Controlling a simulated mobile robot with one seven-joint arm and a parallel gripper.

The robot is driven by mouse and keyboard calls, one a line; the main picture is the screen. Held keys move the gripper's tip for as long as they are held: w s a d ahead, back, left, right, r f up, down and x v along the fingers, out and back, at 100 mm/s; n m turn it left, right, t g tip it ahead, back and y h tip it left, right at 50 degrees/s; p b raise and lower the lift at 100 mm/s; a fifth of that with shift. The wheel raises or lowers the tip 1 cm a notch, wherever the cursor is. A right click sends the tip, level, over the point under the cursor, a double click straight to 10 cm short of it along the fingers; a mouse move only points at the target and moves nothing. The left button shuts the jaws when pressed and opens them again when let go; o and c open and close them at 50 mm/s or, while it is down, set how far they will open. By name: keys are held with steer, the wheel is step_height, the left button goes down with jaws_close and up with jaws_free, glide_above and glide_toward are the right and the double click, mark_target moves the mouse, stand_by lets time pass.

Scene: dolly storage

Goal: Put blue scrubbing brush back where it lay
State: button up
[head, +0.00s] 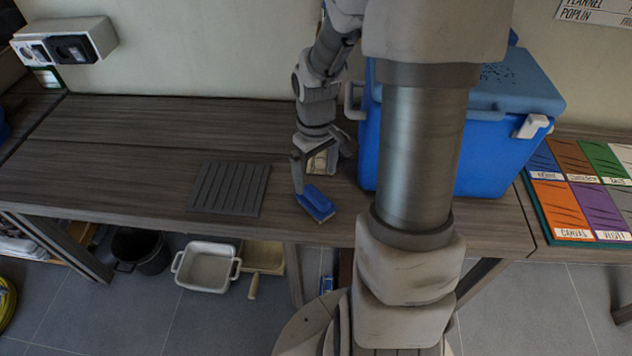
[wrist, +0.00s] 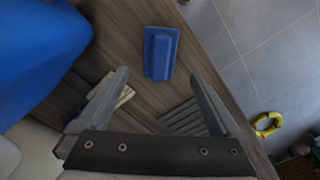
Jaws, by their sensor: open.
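The blue scrubbing brush (head: 316,203) lies on the wooden table near its front edge, in front of the blue cool box. In the wrist view the brush (wrist: 160,53) lies flat just beyond my fingertips, roughly centred between them. My gripper (head: 311,176) is open and empty, close to the brush on its far side. In the wrist view the fingers (wrist: 161,80) are spread wide with bare table between them. The gap in height between fingertips and brush is hard to tell.
A dark ribbed mat (head: 230,188) lies left of the brush. A small pale wooden object (head: 318,161) is behind my gripper. The blue cool box (head: 520,155) stands to the right, colour-sample panels (head: 560,195) beyond it. The table's left part is clear. Tubs (head: 206,267) are below.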

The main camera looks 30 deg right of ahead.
mark_target(316, 194)
steer(key=shift+r+p, duration=0.5)
steer(key=shift+r, duration=1.9)
steer(key=shift+r, duration=0.1)
